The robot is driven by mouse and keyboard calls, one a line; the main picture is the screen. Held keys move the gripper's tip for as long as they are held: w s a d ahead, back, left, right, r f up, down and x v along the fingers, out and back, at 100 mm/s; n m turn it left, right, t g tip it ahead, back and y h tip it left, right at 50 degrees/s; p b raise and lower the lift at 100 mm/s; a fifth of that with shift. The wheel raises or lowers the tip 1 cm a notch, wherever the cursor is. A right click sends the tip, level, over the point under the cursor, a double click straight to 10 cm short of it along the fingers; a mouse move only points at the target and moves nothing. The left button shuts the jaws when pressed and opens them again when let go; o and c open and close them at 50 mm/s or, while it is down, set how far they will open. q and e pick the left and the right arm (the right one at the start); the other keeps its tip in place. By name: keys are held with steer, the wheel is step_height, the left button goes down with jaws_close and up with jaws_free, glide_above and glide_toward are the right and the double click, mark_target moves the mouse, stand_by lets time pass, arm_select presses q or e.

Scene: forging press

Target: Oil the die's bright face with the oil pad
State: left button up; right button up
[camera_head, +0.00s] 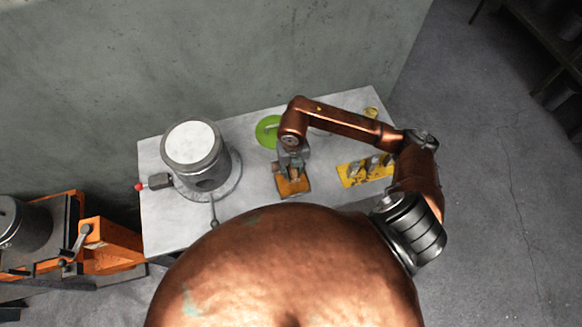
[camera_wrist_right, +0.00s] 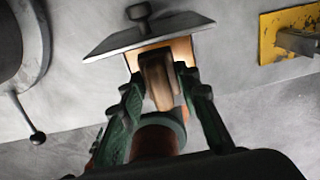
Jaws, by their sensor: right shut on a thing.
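My right gripper (camera_head: 292,172) is above the middle of the grey table. In the wrist view its green fingers (camera_wrist_right: 160,95) are shut on the brown grip of what looks like the oil pad (camera_wrist_right: 157,75). The pad's flat orange-tan part (camera_wrist_right: 182,48) shows beyond the grip, and an orange square (camera_head: 293,188) shows below the gripper in the head view. A grey plate with a dark knob (camera_wrist_right: 115,42) lies right against or over the pad's far edge. It may be the die; contact and its bright face cannot be made out. My left gripper is not in view.
A grey cylindrical press (camera_head: 192,142) stands on the table (camera_head: 165,230) at left, with a red-knobbed lever (camera_head: 139,187). A green disc (camera_head: 266,130) lies behind my gripper. A yellow rack (camera_head: 352,180) with several grey pieces is at right. An orange machine (camera_head: 110,245) stands at lower left.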

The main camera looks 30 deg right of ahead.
mark_target(293, 178)
steer(key=shift+f+b, duration=1.6)
steer(key=shift+f, duration=1.1)
steer(key=shift+s+f+b, duration=0.1)
steer(key=shift+f+b, duration=0.4)
steer(key=shift+f, duration=0.1)
steer(key=shift+r+p, duration=2.25)
steer(key=shift+r, duration=1.35)
steer(key=shift+f, duration=0.1)
